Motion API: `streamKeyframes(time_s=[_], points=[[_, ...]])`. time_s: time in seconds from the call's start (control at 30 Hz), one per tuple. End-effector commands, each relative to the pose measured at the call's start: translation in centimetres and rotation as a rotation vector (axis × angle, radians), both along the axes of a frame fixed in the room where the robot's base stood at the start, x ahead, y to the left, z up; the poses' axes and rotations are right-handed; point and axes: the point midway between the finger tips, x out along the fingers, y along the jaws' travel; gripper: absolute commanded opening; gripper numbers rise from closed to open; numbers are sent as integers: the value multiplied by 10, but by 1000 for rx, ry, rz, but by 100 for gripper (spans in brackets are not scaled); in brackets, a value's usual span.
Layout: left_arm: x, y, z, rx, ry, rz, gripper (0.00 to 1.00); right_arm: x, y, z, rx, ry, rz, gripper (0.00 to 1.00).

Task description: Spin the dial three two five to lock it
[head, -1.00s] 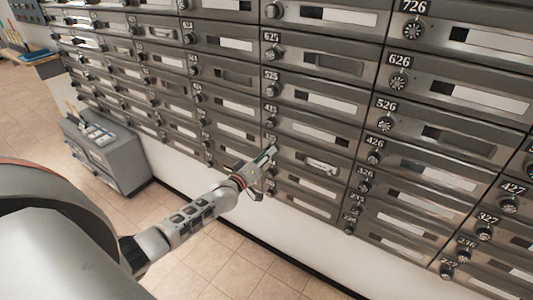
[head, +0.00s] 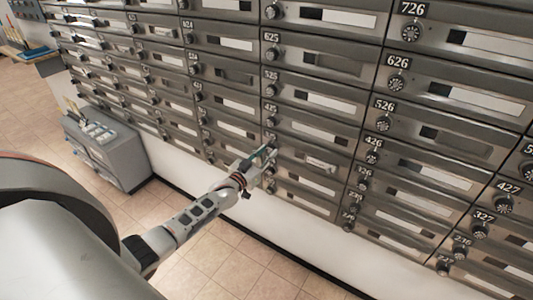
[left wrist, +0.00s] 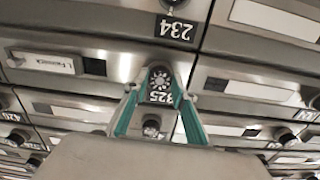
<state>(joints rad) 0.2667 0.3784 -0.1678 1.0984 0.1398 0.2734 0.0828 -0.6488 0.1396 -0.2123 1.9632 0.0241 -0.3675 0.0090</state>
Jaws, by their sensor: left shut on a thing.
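A black dial (left wrist: 160,79) with white marks sits between my left gripper's green-padded fingers (left wrist: 159,92) in the left wrist view. The fingers are shut on it from both sides. A number plate beside it is partly covered and reads like 325. In the head view my left gripper (head: 268,153) is at the front of a grey mailbox door (head: 318,158), below the 425 door. The gripper mostly hides the dial there. My right gripper is not in view.
A wall of grey mailbox doors fills the view, with dials such as the 526 dial (head: 383,123) sticking out. A grey cabinet (head: 108,150) stands at the left. The tiled floor (head: 215,262) below is clear.

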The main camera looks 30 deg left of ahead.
Motion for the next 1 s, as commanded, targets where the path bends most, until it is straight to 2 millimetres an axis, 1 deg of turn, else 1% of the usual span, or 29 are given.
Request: streamKeyframes(time_s=[0.3, 0.7, 0.73, 0.77, 0.8, 1.0], points=[[0, 0, 1, 70, -2, 1, 4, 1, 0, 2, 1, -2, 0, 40], [0, 0, 1, 75, -3, 0, 4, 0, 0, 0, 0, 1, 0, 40], [0, 0, 1, 75, -3, 0, 31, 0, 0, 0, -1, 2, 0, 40], [0, 0, 1, 75, -3, 0, 39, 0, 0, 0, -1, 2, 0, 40], [0, 0, 1, 75, -3, 0, 42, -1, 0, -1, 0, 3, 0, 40], [0, 0, 1, 74, -2, 0, 42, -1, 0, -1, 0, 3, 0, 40]])
